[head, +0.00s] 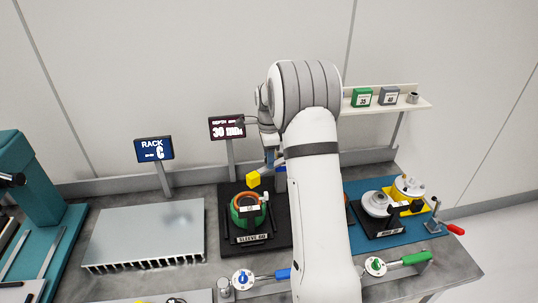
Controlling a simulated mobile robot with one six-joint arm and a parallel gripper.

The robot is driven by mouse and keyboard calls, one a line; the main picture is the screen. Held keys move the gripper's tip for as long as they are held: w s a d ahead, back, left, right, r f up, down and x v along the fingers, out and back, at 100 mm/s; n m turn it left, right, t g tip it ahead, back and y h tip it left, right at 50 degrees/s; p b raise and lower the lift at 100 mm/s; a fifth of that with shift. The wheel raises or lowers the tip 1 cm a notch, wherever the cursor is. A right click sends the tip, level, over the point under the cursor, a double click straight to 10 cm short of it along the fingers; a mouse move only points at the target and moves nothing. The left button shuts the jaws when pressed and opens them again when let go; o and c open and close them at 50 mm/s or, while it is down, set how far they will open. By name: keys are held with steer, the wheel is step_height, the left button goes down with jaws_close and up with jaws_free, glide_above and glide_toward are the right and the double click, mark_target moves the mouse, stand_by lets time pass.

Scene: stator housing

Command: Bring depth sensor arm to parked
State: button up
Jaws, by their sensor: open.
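The black base labelled SLEEVE (252,238) stands at the middle of the bench and holds a green ring-shaped part (238,213) with an orange-brown inner rim. My gripper (271,158) hangs just above and right of the yellow block, partly hidden by my own arm. It is open, and I see nothing held.
A depth display (227,127) reads 30 mm, and a rack display (154,149) reads C. A grey finned plate (146,235) lies left. Dials with a blue lever (283,274) and green lever (416,258) line the front. A blue mat (420,228) with round parts lies right.

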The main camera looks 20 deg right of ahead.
steer(key=shift+c, duration=0.5)
jaws_close()
steer(key=shift+a, duration=0.15)
